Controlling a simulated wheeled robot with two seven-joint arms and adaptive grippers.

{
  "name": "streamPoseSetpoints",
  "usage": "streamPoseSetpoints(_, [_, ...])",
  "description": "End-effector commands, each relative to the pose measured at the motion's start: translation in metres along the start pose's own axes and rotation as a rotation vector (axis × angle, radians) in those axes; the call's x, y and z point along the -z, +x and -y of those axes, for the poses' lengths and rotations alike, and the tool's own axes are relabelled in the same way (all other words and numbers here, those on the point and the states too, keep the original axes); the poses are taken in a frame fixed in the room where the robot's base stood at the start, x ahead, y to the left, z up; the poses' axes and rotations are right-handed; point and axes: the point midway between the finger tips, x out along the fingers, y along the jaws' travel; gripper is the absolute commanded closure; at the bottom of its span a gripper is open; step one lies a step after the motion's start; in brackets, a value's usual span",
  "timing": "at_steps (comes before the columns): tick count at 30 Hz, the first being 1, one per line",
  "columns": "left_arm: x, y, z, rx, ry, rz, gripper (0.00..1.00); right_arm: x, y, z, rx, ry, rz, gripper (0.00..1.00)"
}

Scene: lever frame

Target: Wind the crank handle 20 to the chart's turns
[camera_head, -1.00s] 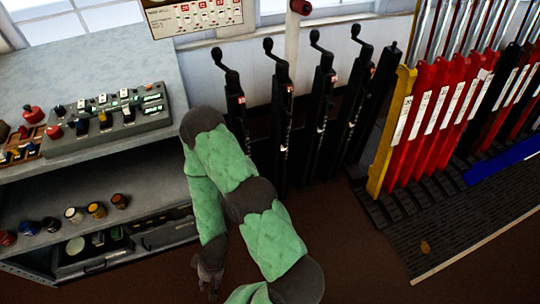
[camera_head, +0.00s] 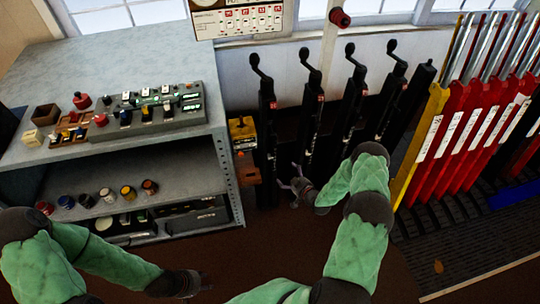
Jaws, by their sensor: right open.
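A row of black crank posts stands by the wall, with bent crank handles on top, such as the leftmost crank (camera_head: 257,66), the second (camera_head: 309,58), the third (camera_head: 355,58) and the fourth (camera_head: 392,52). Small red plates sit on the posts; their numbers are too small to read, so I cannot tell which is 20. The chart (camera_head: 240,20) hangs above, with red number boxes, partly cut off. My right gripper (camera_head: 300,187) is open, low in front of the left posts, well below the cranks. My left gripper (camera_head: 196,285) is low over the floor; its fingers are unclear.
A grey shelf unit (camera_head: 140,60) with a control box (camera_head: 155,118) stands left, and a yellow-topped box (camera_head: 242,132) beside it. Red levers (camera_head: 450,140) in a yellow-ended frame stand right. The brown floor in front is clear.

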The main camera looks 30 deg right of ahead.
Motion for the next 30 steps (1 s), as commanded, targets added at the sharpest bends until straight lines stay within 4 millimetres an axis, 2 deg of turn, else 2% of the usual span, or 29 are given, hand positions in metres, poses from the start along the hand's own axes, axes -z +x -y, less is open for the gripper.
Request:
streamPoseSetpoints(5, [0.0, 0.009, 0.003, 0.0, 0.0, 0.0, 0.6, -0.001, 0.018, -0.002, 0.001, -0.011, -0.014, 0.0])
streamPoseSetpoints(12, [0.001, 0.03, 0.011, 0.0, 0.0, 0.0, 0.6, -0.002, 0.063, -0.002, 0.001, -0.011, -0.013, 0.0])
streamPoseSetpoints(18, [0.002, 0.042, 0.015, 0.0, 0.0, 0.0, 0.6, -0.001, 0.09, -0.002, 0.0, -0.01, -0.01, 0.0])
streamPoseSetpoints(23, [0.002, 0.045, 0.016, 0.0, 0.0, 0.0, 0.6, 0.001, 0.098, -0.003, -0.001, -0.007, -0.01, 0.0])
streamPoseSetpoints(30, [0.002, 0.045, 0.016, 0.0, 0.0, 0.0, 0.6, 0.002, 0.099, -0.002, -0.001, -0.007, -0.009, 0.0])
